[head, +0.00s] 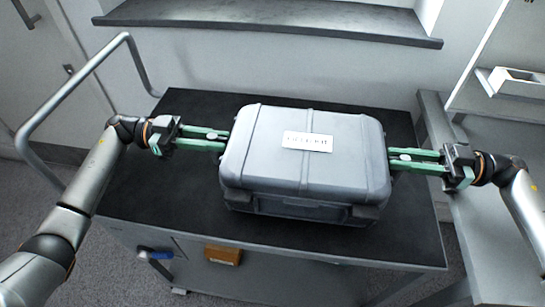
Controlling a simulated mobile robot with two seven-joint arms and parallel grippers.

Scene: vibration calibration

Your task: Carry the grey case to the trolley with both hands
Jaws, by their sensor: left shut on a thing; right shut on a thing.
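The grey case (275,155) is a ribbed box with a white label on its lid. It is over the black top of the trolley (150,205), near the middle and right. I cannot tell whether its underside touches the top. My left gripper (226,140) is shut at the case's left side, its green fingers reaching in level. My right gripper (392,160) is shut at the case's right side in the same way. The exact grip points at both ends are partly hidden by the case. The trolley has a bent metal handle at its left end.
A grey table or bench (490,215) stands close against the trolley's right side, with a white holder (515,82) above it. A dark shelf (270,18) runs along the back wall. The trolley top is bare to the left of the case.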

